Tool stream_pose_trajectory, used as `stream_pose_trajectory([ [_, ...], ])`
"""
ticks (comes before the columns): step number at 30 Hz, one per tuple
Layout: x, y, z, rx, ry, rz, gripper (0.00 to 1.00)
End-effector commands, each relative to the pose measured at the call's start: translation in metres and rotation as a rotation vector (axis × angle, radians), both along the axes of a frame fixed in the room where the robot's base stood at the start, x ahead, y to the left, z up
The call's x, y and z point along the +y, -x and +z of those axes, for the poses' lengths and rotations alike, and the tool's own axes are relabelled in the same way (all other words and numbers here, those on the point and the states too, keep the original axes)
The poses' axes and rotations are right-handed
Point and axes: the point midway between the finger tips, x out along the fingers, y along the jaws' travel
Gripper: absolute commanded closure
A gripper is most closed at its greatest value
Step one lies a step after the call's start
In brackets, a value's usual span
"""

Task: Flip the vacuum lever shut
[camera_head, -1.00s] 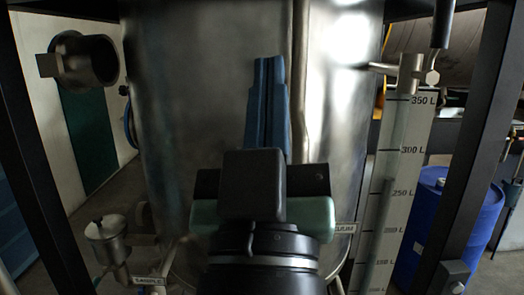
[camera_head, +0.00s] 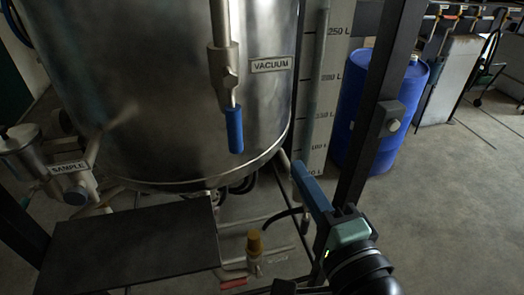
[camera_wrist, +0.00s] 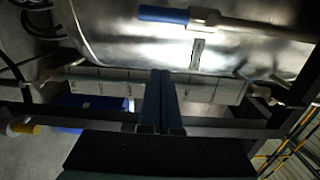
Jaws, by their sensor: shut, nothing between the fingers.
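The vacuum lever (camera_head: 235,130) has a blue grip. It hangs straight down, in line with the vertical metal pipe and valve body (camera_head: 224,75), left of the VACUUM label (camera_head: 271,65) on the steel vessel. In the wrist view the blue grip (camera_wrist: 163,14) lies along the top, with the label (camera_wrist: 197,53) below and right of it. My gripper (camera_head: 298,168) is shut and empty, with blue fingers, to the right of and below the lever, clear of it. In the wrist view the closed fingers (camera_wrist: 160,74) point toward the level scale.
A dark frame post (camera_head: 378,100) stands close behind my gripper. The level scale (camera_head: 325,85) and a blue drum (camera_head: 380,105) are at right. A SAMPLE valve (camera_head: 70,180) is at left, above a black plate (camera_head: 130,250). A yellow-capped valve (camera_head: 254,243) sits low in the middle.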

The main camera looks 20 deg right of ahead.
Motion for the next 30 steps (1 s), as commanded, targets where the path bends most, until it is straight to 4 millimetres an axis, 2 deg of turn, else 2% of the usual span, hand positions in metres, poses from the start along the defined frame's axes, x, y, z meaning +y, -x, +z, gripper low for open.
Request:
stream_pose_trajectory([
  [5,0.002,-0.02,0.003,-0.001,-0.007,0.005,1.0],
  [17,0.006,-0.102,0.004,0.0,-0.001,0.003,1.0],
  [18,0.016,-0.101,0.005,0.001,-0.003,0.005,1.0],
  [22,0.033,-0.104,0.004,0.001,-0.003,0.004,1.0],
  [30,0.044,-0.106,0.002,-0.001,-0.001,0.001,1.0],
])
